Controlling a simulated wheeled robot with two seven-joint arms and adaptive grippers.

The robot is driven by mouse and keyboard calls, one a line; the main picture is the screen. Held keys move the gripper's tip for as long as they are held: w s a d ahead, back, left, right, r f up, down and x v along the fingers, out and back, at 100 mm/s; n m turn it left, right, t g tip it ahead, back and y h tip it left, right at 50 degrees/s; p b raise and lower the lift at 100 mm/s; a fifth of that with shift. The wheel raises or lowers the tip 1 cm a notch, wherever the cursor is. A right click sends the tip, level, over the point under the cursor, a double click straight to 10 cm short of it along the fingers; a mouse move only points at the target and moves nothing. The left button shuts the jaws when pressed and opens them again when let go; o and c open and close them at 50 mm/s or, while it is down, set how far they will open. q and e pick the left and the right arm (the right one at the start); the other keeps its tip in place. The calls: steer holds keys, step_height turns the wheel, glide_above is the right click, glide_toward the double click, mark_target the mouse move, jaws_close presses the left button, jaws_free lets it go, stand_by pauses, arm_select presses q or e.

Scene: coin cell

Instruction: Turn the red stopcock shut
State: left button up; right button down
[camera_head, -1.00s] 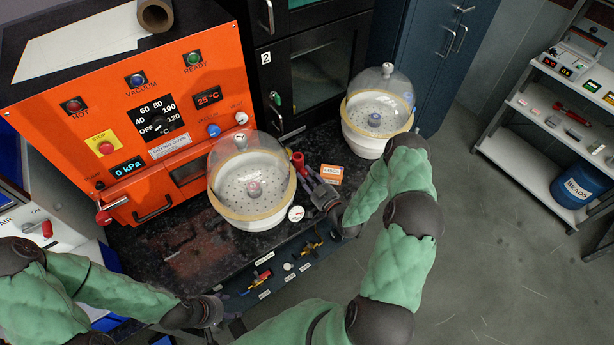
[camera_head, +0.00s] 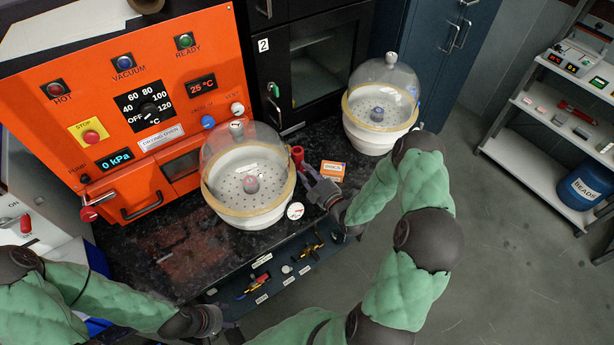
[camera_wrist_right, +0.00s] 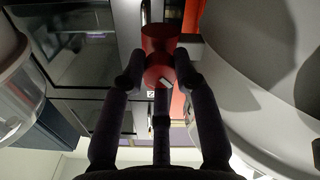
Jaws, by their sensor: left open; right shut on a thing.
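The red stopcock (camera_head: 297,154) stands at the right side of the near glass-domed desiccator (camera_head: 250,207) on the dark bench. My right gripper (camera_head: 309,176) reaches it from the front right. In the right wrist view, the red stopcock (camera_wrist_right: 160,48) is a red knob with a small pale mark on its near end. The dark fingers of my right gripper (camera_wrist_right: 158,74) are shut on it, one on each side. My left gripper (camera_head: 222,312) is low at the left, by the bench's front edge, open, apart from the desiccator; its fingers are hard to make out.
The orange drying oven (camera_head: 150,110) stands behind and left. A second domed desiccator (camera_head: 380,138) is at the back right. A small orange box (camera_head: 333,171) and a round gauge (camera_head: 295,211) sit close to my right gripper. A drawer (camera_head: 283,270) holds several small fittings below the bench edge.

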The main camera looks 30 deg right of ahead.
steer(key=n+b, duration=0.5)
steer(key=shift+s+a+f, duration=0.1)
steer(key=shift+f, duration=0.3)
steer(key=shift+r+n+b, duration=0.2)
steer(key=shift+n+b, duration=1.7)
steer(key=shift+b, duration=0.15)
steer(key=c, duration=0.9)
jaws_free()
steer(key=shift+c, duration=0.2)
steer(key=shift+r, duration=0.15)
steer(key=shift+d, duration=0.2)
steer(key=s, duration=1.1)
steer(key=shift+s+d, duration=0.4)
